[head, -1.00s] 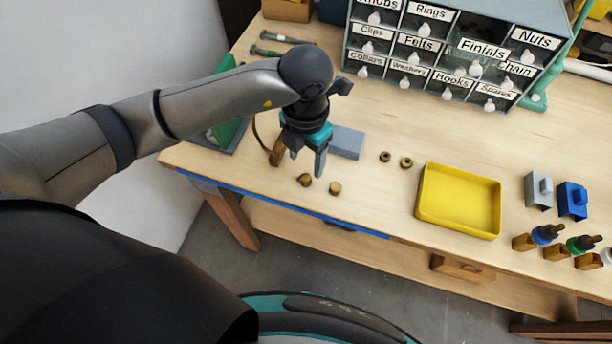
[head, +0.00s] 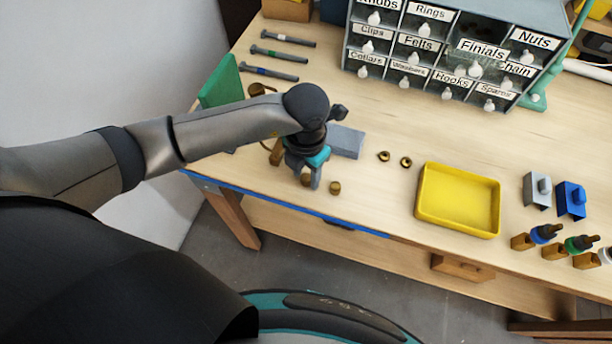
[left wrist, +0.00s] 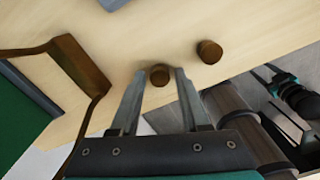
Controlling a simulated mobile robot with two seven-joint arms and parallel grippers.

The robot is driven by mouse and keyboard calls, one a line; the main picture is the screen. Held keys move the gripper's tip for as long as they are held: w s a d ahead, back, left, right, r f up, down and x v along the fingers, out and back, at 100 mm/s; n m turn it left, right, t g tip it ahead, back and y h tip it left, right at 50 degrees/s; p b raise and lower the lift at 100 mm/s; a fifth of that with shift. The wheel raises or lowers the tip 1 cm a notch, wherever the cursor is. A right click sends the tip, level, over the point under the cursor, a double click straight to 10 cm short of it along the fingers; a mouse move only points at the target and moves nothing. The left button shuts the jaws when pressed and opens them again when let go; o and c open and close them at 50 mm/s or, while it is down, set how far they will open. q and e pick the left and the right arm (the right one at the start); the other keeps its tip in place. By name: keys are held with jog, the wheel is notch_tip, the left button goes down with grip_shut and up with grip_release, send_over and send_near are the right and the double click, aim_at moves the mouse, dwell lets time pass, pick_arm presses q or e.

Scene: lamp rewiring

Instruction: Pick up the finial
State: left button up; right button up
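Two small brass-brown knobs lie near the table's front edge; I cannot tell from their look which one is the finial. My left gripper (head: 307,183) is low over the left knob (head: 305,179), pointing down. In the left wrist view the gripper (left wrist: 155,72) is open, with one finger on each side of this knob (left wrist: 159,75) at the fingertips. I see a gap, so it is not gripped. The other knob (head: 334,188) is just right of the gripper and also shows in the left wrist view (left wrist: 209,51). What looks like my right gripper (left wrist: 268,73) shows small at the right there.
A grey block (head: 346,142) is behind the gripper. Two brass nuts (head: 384,156) lie to its right, then a yellow tray (head: 458,201). A green panel (head: 220,82) and a brown bracket-like part (left wrist: 80,65) are on the left. Labelled drawers (head: 440,50) stand behind.

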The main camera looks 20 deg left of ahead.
pick_arm(q)
grip_shut()
dwell(0.3)
jog(key=shift+r, duration=0.15)
